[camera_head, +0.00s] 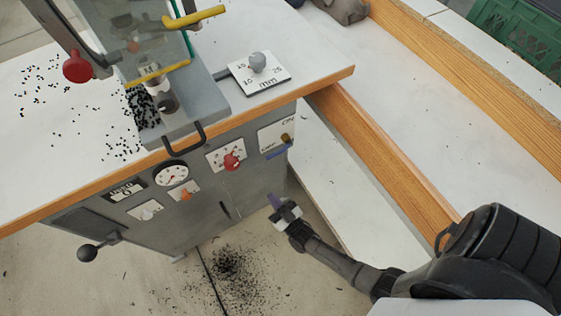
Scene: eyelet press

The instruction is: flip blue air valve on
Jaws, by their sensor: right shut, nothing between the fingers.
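My right gripper (275,201) comes in from the lower right. It is shut and empty, below the valve and apart from it, in front of the cabinet's lower right edge. My left gripper is out of view.
The cabinet front also carries a red knob (232,161), a gauge (171,174), an orange switch (184,194) and a black ball lever (88,254). The press (160,80) stands above on the white tabletop (50,130). A wooden-edged bench (375,150) runs along the right. Black eyelets litter the floor.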

